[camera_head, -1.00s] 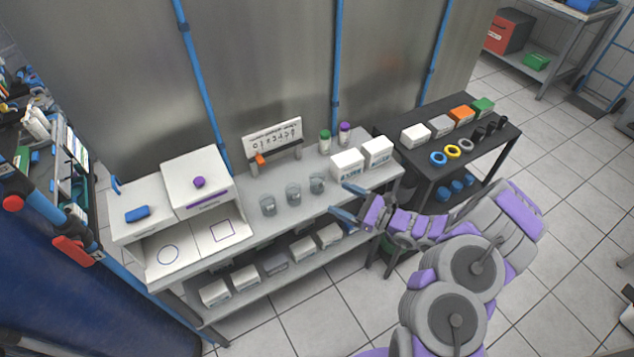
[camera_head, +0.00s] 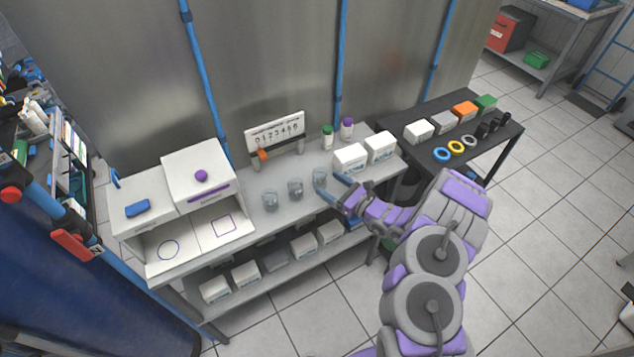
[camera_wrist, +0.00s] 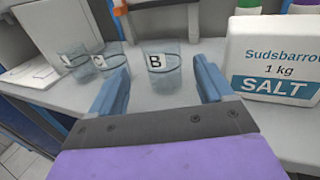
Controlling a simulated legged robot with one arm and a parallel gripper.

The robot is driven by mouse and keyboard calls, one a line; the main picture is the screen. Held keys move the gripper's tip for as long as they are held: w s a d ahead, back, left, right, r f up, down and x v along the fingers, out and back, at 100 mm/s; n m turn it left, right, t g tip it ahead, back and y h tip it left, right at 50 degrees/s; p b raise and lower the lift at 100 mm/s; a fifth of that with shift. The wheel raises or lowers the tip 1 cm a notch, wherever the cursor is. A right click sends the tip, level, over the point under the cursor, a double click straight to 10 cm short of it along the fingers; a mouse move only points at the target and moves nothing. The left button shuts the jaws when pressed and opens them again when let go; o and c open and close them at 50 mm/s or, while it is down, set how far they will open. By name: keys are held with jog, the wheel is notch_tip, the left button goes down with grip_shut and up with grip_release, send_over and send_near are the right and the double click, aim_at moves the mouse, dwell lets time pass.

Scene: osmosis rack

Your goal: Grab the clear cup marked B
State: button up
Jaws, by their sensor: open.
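The clear cup marked B (camera_wrist: 160,72) stands upright on the grey bench, ahead of my gripper and between its two blue fingers in the wrist view. In the head view it is the rightmost cup (camera_head: 319,178) of a row of three. My gripper (camera_head: 335,190) is open and empty, its fingers pointing at cup B from the right front. In the wrist view the fingers (camera_wrist: 160,90) are spread wider than the cup, and it appears just beyond them. A cup marked C (camera_wrist: 112,66) and another clear cup (camera_wrist: 75,65) stand to its left.
White salt boxes (camera_wrist: 275,57) stand close right of my gripper. Behind the cups are a number scale (camera_head: 275,135) and green-capped (camera_head: 327,137) and purple-capped (camera_head: 347,129) bottles. A white cabinet (camera_head: 198,178) stands at left; a dark cart (camera_head: 480,150) at right.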

aim_at(325, 180)
jog(key=shift+w, duration=0.3)
jog(key=shift+w+r, duration=0.1)
jog(key=shift+w, duration=0.1)
jog(key=x, duration=0.1)
jog(key=b+x, duration=0.1)
jog(key=x, duration=0.3)
jog(key=shift+s+a+r, duration=0.1)
jog(key=shift+s+a, duration=0.1)
jog(key=shift+a, duration=0.25)
jog(key=shift+d+r, duration=0.1)
jog(key=shift+d, duration=0.25)
jog(key=shift+c, duration=0.5)
jog(key=shift+d, duration=0.3)
jog(key=c, duration=0.3)
jog(key=shift+a, duration=0.1)
jog(key=c, duration=0.3)
jog(key=shift+a, duration=0.35)
jog(key=c, duration=0.3)
